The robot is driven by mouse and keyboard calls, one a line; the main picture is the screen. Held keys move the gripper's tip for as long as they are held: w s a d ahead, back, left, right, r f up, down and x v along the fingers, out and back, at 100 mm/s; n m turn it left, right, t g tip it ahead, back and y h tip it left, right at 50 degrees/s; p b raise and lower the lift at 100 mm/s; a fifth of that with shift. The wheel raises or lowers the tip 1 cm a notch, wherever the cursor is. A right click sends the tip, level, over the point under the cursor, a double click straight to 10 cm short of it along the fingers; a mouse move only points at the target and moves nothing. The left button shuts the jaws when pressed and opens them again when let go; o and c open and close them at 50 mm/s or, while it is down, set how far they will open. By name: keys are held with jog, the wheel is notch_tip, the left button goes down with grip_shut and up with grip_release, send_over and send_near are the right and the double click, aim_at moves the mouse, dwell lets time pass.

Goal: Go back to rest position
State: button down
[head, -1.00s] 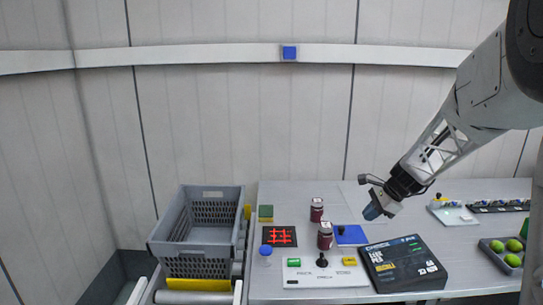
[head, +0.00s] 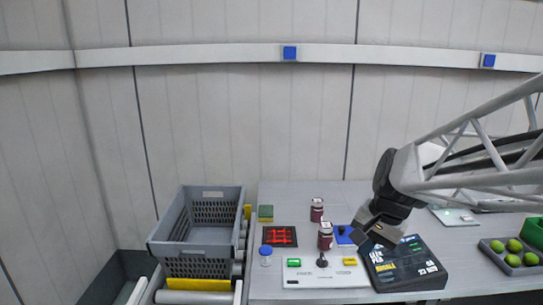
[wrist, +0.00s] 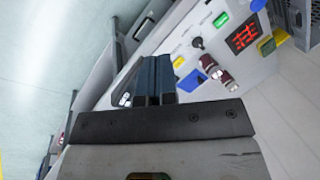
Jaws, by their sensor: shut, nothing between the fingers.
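My gripper (head: 372,236) is at the end of my arm, which reaches in from the right in the head view. It appears over the far left part of a black case (head: 405,268) with printed labels; I cannot tell the height between them. In the wrist view the dark blue fingers (wrist: 155,78) are together with nothing between them. My gripper hides part of a blue mat (head: 344,238).
A white panel (head: 305,278) and two dark red jars (head: 325,240) are left of my gripper. A grey crate (head: 195,250) stands further left. A tray of green round items (head: 490,250) is at right. The air above the table's left side is clear.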

jog(key=s+a+n+h, duration=0.1)
jog(key=s+n, duration=0.2)
jog(key=s, duration=0.5)
jog(key=s+f+n+t+h, duration=0.1)
jog(key=s+n, duration=0.3)
jog(key=s, duration=0.5)
jog(key=shift+a+f+h, duration=0.25)
jog(key=shift+a+h, duration=0.05)
jog(key=shift+a, duration=0.05)
